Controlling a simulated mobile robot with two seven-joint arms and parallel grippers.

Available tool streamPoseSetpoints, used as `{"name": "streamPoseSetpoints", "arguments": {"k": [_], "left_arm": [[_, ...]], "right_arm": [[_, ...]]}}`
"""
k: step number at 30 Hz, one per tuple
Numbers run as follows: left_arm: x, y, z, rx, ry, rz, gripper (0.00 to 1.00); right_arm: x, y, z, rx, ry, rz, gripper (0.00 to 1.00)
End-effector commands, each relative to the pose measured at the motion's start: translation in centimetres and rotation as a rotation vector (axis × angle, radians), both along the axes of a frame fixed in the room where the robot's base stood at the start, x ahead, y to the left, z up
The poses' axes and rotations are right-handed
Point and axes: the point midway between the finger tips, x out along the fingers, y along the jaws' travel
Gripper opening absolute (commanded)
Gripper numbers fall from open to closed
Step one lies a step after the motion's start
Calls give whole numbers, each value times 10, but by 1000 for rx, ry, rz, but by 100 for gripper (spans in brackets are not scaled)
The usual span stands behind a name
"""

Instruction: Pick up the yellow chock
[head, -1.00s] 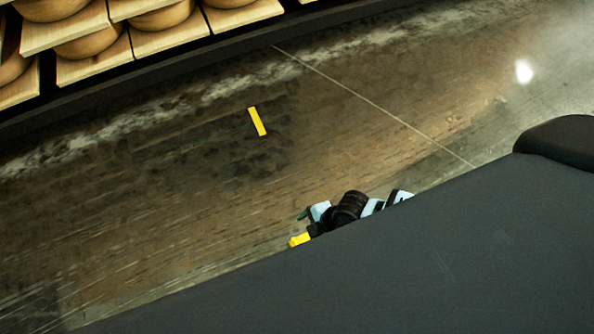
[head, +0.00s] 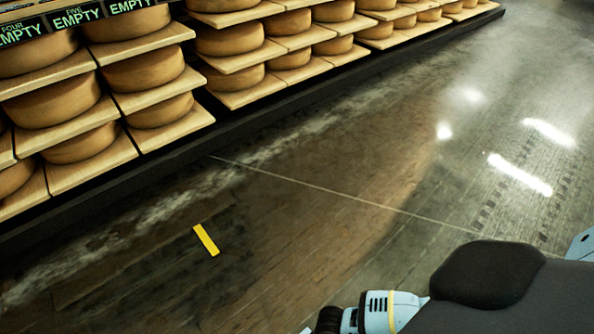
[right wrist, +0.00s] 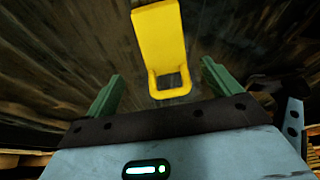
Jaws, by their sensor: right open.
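In the right wrist view, the yellow chock (right wrist: 158,35) has a flat block end and a loop-shaped handle facing my gripper. My right gripper (right wrist: 161,72) is open, with one green finger on each side of the chock's handle end. The fingers appear apart from it, with gaps on both sides. I cannot tell how far beyond the fingertips the chock is. My left gripper is not in view.
A flat yellow strip (head: 206,239) lies on the dark floor (head: 300,240) in the head view. Shelves with cheese wheels (head: 143,73) on wooden boards stand along the upper left, above a dark base rail (head: 240,116). The floor to the right is clear.

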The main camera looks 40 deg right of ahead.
Motion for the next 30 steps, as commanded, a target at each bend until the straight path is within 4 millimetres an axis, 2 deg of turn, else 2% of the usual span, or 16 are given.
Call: {"name": "streamPoseSetpoints", "arguments": {"k": [3,11,21,30], "left_arm": [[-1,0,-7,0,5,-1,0],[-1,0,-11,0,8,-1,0],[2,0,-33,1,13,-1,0],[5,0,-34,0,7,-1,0]], "right_arm": [[-1,6,-13,1,2,1,89],[-3,8,-18,1,1,0,89],[-10,27,-56,1,1,-1,89],[-10,28,-59,0,0,0,88]]}}
